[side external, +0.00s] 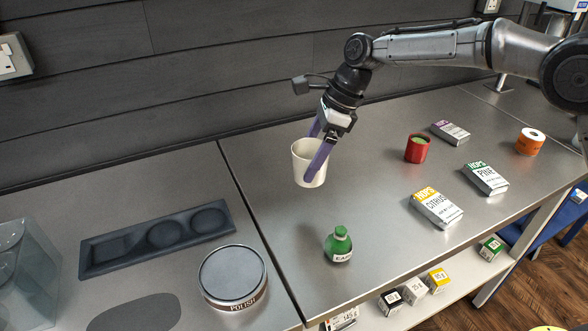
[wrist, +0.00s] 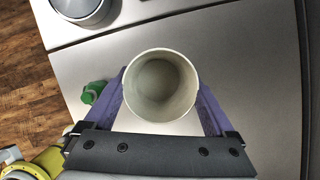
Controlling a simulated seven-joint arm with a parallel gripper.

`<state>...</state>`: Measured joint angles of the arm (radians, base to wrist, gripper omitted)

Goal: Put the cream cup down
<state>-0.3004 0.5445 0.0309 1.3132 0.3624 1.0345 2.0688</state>
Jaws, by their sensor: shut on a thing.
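The cream cup (side external: 304,165) is held upright between the purple fingers of my gripper (side external: 318,150) in the side external view. It looks raised above the steel counter (side external: 270,215), though the gap beneath it is hard to judge. In the wrist view I look down into the cream cup (wrist: 160,84), which seems empty. The fingers of my gripper (wrist: 163,105) stand on either side of it, shut on it.
A green bottle (side external: 338,246) stands in front. A dark tray (side external: 120,262) and a polish tin (side external: 233,277) lie left of the counter seam. Counter around the cup is clear.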

